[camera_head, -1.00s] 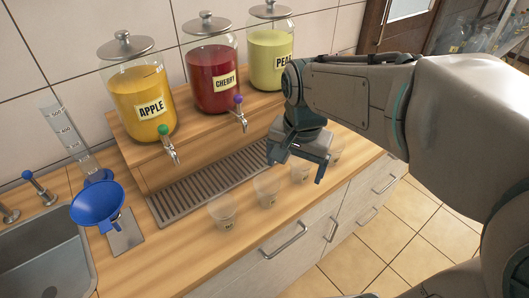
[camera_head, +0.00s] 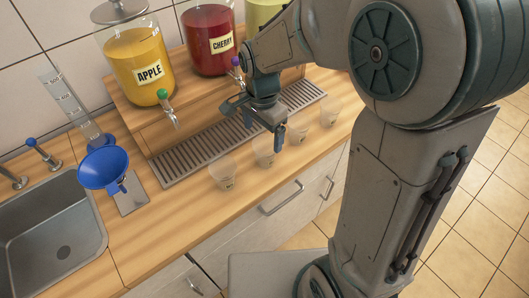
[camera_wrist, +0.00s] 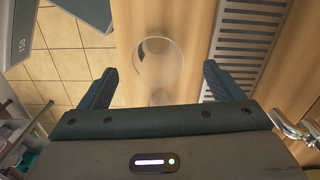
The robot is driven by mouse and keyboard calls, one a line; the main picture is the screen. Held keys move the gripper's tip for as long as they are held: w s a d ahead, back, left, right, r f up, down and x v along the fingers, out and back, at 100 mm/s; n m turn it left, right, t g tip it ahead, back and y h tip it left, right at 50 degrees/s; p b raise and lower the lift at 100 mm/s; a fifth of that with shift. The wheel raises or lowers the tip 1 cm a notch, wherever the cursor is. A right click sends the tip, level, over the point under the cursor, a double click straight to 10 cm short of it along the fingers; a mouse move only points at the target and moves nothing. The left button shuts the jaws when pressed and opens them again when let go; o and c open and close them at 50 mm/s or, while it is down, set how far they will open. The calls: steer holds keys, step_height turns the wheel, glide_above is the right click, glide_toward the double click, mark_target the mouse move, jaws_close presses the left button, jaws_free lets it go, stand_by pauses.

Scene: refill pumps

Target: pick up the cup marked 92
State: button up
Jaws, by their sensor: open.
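Several small clear cups stand in a row on the wooden counter, in front of the drip grate. In the head view they are a left cup (camera_head: 222,173), a second cup (camera_head: 265,151), a third cup (camera_head: 298,132) and a right cup (camera_head: 330,113). Their marks are too small to read, so I cannot tell which is 92. My gripper (camera_head: 254,122) is open above the second and third cups, partly covering that area. In the wrist view one cup (camera_wrist: 158,60) shows beyond and between the open fingers (camera_wrist: 160,74); part of another lies nearer, behind the gripper body.
The metal grate (camera_head: 195,157) and wooden stand with apple (camera_head: 140,60) and cherry (camera_head: 210,42) dispensers are behind the cups. A blue funnel (camera_head: 103,168), a graduated cylinder (camera_head: 68,95) and a sink (camera_head: 55,240) are left. Drawer handles (camera_head: 282,198) line the front.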

mark_target(265, 145)
steer(key=shift+s+d+f+p, duration=0.15)
steer(key=shift+f+p, duration=0.15)
steer(key=shift+f, duration=1.05)
steer(key=shift+w+d+f+p, duration=0.1)
steer(key=shift+f+p, duration=0.15)
steer(key=shift+f, duration=1.05)
steer(key=c, duration=1)
